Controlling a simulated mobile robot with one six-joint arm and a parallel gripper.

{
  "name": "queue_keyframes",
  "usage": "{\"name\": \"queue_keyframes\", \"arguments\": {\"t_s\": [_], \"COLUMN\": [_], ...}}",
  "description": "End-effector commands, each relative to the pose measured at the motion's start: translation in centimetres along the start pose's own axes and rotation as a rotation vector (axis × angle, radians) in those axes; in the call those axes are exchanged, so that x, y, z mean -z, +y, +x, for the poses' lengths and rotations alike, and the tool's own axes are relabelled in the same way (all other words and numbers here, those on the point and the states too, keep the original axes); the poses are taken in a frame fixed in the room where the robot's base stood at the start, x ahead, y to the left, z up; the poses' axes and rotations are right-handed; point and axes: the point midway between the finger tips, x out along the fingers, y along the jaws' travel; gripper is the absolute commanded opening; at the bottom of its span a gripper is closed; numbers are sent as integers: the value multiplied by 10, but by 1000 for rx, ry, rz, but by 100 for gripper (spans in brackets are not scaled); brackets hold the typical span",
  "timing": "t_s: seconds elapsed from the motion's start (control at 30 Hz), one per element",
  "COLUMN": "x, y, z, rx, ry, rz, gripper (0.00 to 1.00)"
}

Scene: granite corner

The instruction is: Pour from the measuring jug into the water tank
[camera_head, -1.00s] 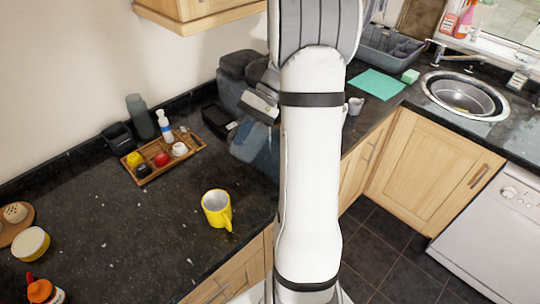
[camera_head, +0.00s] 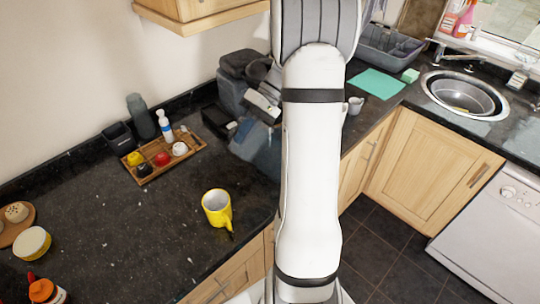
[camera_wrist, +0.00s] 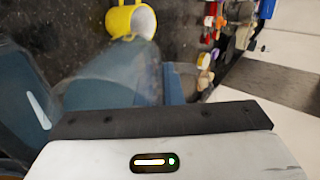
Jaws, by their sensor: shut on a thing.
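A clear, faintly bluish jug (camera_wrist: 118,68) is in front of my gripper in the wrist view, its outline blurred against the counter. My gripper (camera_wrist: 155,118) is shut on it. In the head view my gripper (camera_head: 262,103) is a grey-white shape partly behind my arm, and its fingertips are hidden. A bluish see-through body (camera_head: 256,150), seemingly the water tank, is just below it on the counter. Another clear bluish wall (camera_wrist: 20,90) shows at the left of the wrist view. I cannot tell the water level or whether liquid flows.
A yellow mug (camera_head: 216,207) stands on the dark counter, left of the tank. A wooden tray (camera_head: 165,157) with small items and a dark grey machine (camera_head: 237,75) are behind. A sink (camera_head: 464,96) is at the right.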

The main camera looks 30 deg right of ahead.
Motion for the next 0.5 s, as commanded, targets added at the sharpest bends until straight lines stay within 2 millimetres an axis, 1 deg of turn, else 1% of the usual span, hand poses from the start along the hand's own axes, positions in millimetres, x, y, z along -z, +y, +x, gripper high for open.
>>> {"name": "queue_keyframes", "arguments": {"t_s": [0.5], "x": [0], "y": [-3], "z": [-6], "rx": [70], "ry": [1], "rz": [-2], "gripper": [0]}}
